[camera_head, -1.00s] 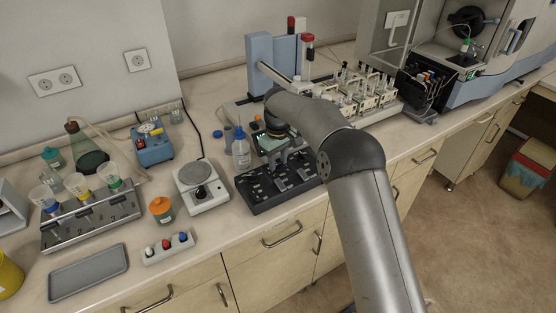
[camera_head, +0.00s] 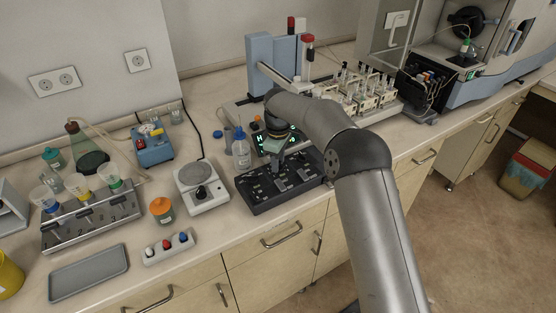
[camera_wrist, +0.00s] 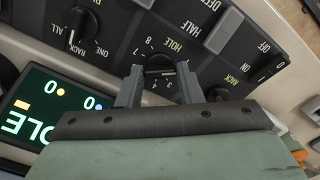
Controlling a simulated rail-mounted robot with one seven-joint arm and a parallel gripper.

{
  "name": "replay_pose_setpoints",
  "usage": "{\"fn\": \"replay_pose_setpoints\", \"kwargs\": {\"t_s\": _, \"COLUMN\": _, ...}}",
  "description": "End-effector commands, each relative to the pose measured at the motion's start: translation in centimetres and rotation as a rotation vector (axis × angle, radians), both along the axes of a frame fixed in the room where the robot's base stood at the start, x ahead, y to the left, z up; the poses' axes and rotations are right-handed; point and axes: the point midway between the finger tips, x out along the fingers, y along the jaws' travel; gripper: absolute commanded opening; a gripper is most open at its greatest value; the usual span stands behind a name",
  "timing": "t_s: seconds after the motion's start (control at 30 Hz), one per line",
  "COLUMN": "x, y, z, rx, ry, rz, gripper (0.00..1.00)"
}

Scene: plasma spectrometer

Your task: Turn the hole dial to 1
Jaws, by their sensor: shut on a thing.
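The hole dial (camera_wrist: 160,66) is a dark round knob on a black panel, with HOLE in green lettering and white numbers around it. In the wrist view it sits between the two fingers of my gripper (camera_wrist: 158,84), which is shut on it. The fingers cover part of the number ring, and I cannot tell which number the dial points to. In the head view, my gripper (camera_head: 276,168) is lowered over the black control panel (camera_head: 262,200), and the dial itself is too small to make out. A lit screen (camera_wrist: 50,105) beside the panel shows HOLE and zeros.
A rack knob (camera_wrist: 78,28) and another knob marked RACK (camera_wrist: 218,93) flank the dial closely. Grey switches (camera_wrist: 224,30) lie beyond it. A sampler with vial racks (camera_head: 352,90) stands behind.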

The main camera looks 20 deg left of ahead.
Motion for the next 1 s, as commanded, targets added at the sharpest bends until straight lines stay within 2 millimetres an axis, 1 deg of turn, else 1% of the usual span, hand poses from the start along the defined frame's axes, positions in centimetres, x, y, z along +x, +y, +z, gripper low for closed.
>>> {"fn": "replay_pose_setpoints", "kwargs": {"t_s": 0.27, "x": 0.1, "y": 0.0, "z": 0.2, "rx": 0.003, "ry": -0.003, "rz": -0.001, "gripper": 0.10}}
{"fn": "replay_pose_setpoints", "kwargs": {"t_s": 0.3, "x": 0.1, "y": 0.0, "z": 0.2, "rx": 0.003, "ry": -0.003, "rz": -0.001, "gripper": 0.44}}
{"fn": "replay_pose_setpoints", "kwargs": {"t_s": 0.33, "x": 0.1, "y": 0.0, "z": 0.2, "rx": 0.003, "ry": -0.003, "rz": -0.001, "gripper": 0.52}}
{"fn": "replay_pose_setpoints", "kwargs": {"t_s": 0.37, "x": 0.1, "y": 0.0, "z": 0.1, "rx": 0.002, "ry": -0.003, "rz": -0.001, "gripper": 0.55}}
{"fn": "replay_pose_setpoints", "kwargs": {"t_s": 0.63, "x": 0.0, "y": 0.0, "z": 0.1, "rx": 0.001, "ry": -0.001, "rz": -0.001, "gripper": 0.55}}
{"fn": "replay_pose_setpoints", "kwargs": {"t_s": 0.73, "x": 0.1, "y": 0.1, "z": 0.6, "rx": 0.002, "ry": -0.003, "rz": -0.002, "gripper": 0.55}}
{"fn": "replay_pose_setpoints", "kwargs": {"t_s": 0.87, "x": 0.1, "y": 0.1, "z": 2.5, "rx": 0.004, "ry": -0.004, "rz": -0.002, "gripper": 0.55}}
{"fn": "replay_pose_setpoints", "kwargs": {"t_s": 1.0, "x": 0.1, "y": 0.1, "z": 5.8, "rx": 0.005, "ry": -0.005, "rz": -0.002, "gripper": 0.55}}
